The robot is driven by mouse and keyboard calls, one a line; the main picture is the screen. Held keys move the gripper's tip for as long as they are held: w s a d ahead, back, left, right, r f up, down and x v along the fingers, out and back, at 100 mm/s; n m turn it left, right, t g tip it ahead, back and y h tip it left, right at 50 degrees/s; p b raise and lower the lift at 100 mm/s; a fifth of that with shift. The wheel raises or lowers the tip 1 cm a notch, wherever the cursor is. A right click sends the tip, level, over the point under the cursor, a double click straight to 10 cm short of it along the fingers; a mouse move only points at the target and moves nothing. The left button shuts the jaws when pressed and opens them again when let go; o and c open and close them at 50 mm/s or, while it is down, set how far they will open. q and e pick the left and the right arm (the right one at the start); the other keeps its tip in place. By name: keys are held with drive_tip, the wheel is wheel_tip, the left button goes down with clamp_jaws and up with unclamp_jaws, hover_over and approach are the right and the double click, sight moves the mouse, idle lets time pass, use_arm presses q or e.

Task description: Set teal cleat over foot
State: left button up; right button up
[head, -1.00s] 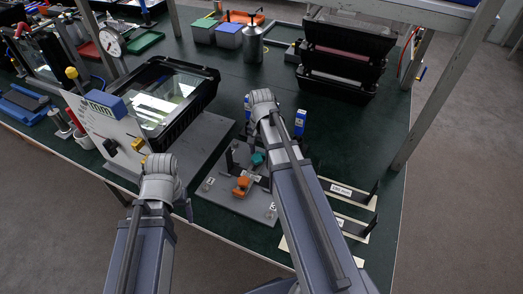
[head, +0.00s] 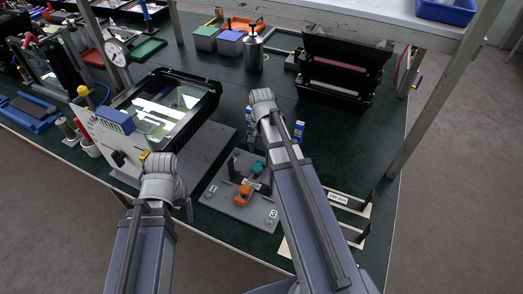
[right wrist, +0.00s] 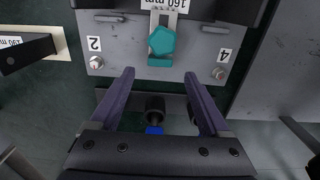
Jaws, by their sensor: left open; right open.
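The teal cleat (head: 257,168) is on a grey base plate (head: 222,200), behind an orange cleat (head: 243,192). In the right wrist view the teal cleat (right wrist: 161,42) has a faceted knob on a slotted metal strap, under a label reading 160 mm. I cannot tell which part is the foot. My right gripper (right wrist: 158,75) is open and empty, its fingertips just short of the plate edge in that view; in the head view its arm end (head: 263,98) hides the fingers. My left gripper (head: 160,170) is open left of the plate, its fingertips not clear.
A black-framed floodlight housing (head: 205,102) lies on the left. An open black case (head: 342,70) stands at the back. Labelled strips (head: 340,199) lie right of my right arm. A dark cylinder with a blue end (right wrist: 154,112) shows between my right fingers.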

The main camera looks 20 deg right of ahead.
wheel_tip(320, 180, up, 3)
drive_tip(key=shift+f+p, duration=0.2)
drive_tip(key=shift+p, duration=0.55)
use_arm(q)
wheel_tip(320, 180, up, 3)
drive_tip(key=shift+f, duration=0.2)
use_arm(e)
drive_tip(key=shift+f, duration=0.1)
drive_tip(key=s+a+n, duration=0.2)
drive_tip(key=a+n, duration=0.1)
drive_tip(key=s+a+n, duration=0.6)
drive_tip(key=shift+s+a+n+t, duration=0.1)
drive_tip(key=shift+a+n+t, duration=0.25)
drive_tip(key=shift+n+t, duration=0.05)
drive_tip(key=s+a+n+g+h, duration=0.1)
drive_tip(key=s+a+n, duration=0.2)
drive_tip(key=a, duration=0.7)
drive_tip(key=shift+s+a+n, duration=0.3)
drive_tip(key=shift+s, duration=0.65)
use_arm(q)
drive_tip(key=shift+d, duration=0.1)
use_arm(e)
drive_tip(key=shift+d, duration=0.1)
